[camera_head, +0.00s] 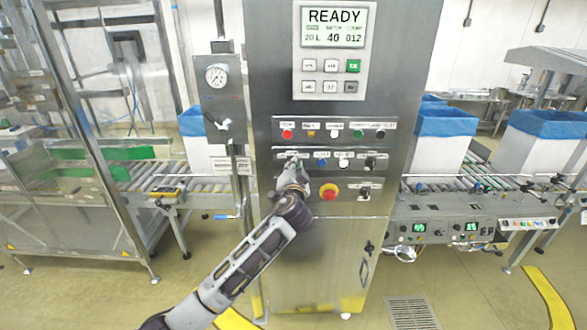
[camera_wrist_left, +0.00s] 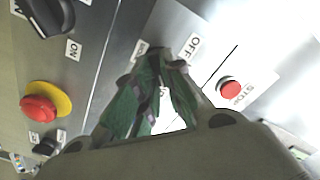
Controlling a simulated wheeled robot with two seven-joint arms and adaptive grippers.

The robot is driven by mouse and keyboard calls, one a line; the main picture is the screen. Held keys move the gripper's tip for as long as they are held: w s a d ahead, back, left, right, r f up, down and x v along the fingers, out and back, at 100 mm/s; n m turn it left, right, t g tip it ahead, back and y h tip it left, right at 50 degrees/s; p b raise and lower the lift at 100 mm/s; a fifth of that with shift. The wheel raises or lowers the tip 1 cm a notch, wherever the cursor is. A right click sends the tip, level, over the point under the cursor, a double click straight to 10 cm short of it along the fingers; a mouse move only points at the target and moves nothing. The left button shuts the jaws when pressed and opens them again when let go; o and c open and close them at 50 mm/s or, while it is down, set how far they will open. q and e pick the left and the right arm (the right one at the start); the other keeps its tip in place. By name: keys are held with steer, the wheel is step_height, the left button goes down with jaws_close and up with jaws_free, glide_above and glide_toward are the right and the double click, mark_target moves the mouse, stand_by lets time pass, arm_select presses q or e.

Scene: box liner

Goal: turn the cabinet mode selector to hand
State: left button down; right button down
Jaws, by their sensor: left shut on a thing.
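The steel cabinet (camera_head: 262,80) stands in the middle of the head view. Its control panel holds rows of buttons and selectors. My left gripper (camera_head: 292,170) is at the left end of the panel's second row. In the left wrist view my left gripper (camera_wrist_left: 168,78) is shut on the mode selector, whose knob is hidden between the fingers. An OFF label (camera_wrist_left: 193,46) shows beside the fingertips. I cannot tell which way the selector points. My right gripper is not in view.
A red emergency stop (camera_head: 329,192) on yellow sits just right of my wrist. A red stop button (camera_wrist_left: 230,89) is close to the fingers. Other selectors (camera_head: 370,162) are at the row's right end. Roller conveyors (camera_head: 470,180) flank the cabinet.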

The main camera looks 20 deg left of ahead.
arm_select(q)
steer(key=shift+a+n+b, duration=0.2)
steer(key=shift+n+b, duration=4.2)
steer(key=shift+b, duration=0.45)
steer(key=c, duration=1.5)
jaws_free()
steer(key=shift+s, duration=0.1)
steer(key=shift+r, duration=0.1)
